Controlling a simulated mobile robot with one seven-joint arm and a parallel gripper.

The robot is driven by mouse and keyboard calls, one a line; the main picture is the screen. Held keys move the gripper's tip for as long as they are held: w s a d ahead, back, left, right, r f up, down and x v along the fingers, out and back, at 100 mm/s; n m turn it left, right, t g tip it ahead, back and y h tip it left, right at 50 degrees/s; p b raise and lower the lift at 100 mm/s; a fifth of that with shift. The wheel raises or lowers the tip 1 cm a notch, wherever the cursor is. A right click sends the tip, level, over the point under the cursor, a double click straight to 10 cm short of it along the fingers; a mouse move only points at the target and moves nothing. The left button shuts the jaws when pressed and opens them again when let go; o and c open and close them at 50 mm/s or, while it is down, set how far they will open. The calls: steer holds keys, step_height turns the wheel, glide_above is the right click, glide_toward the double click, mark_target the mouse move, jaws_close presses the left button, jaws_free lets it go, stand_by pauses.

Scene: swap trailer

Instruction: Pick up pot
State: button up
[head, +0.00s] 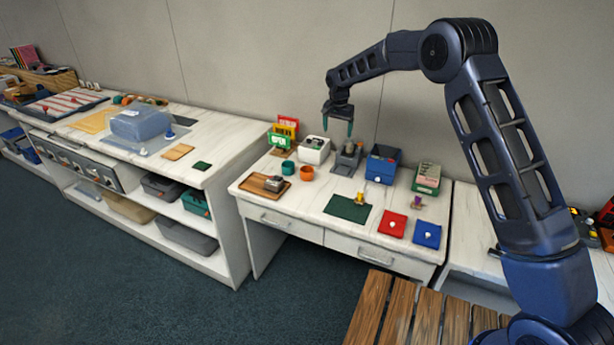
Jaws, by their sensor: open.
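A small dark grey, pot-like item (273,184) sits on a brown wooden board (252,182) at the left front of the white desk. It is too small to tell for sure whether it is the pot. An orange cup (306,173) and a teal cup (288,168) stand behind it to the right and could also be taken for small pots. My gripper (338,126) is open with its fingers pointing down. It is above the back of the desk, up and to the right of these items, apart from them and empty.
Behind stand a white box (315,150), a grey device (347,158), a blue bin (382,165) and a green box (427,178). A green mat (347,209), red pad (392,224) and blue pad (427,234) lie in front. The desk between board and mat is clear.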

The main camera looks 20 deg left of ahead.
glide_toward(307, 171)
step_height(307, 171, up, 3)
steer(key=s+d, duration=0.1)
steer(key=s, duration=0.1)
steer(key=shift+w+f, duration=0.15)
steer(key=shift+f, duration=1.75)
steer(key=shift+w+f, duration=0.15)
steer(key=shift+f, duration=1.7)
steer(key=shift+w+f, duration=0.15)
steer(key=shift+f, duration=1.75)
steer(key=c, duration=1.1)
steer(key=shift+o, duration=0.2)
steer(key=shift+r, duration=0.15)
step_height(307, 171, up, 20)
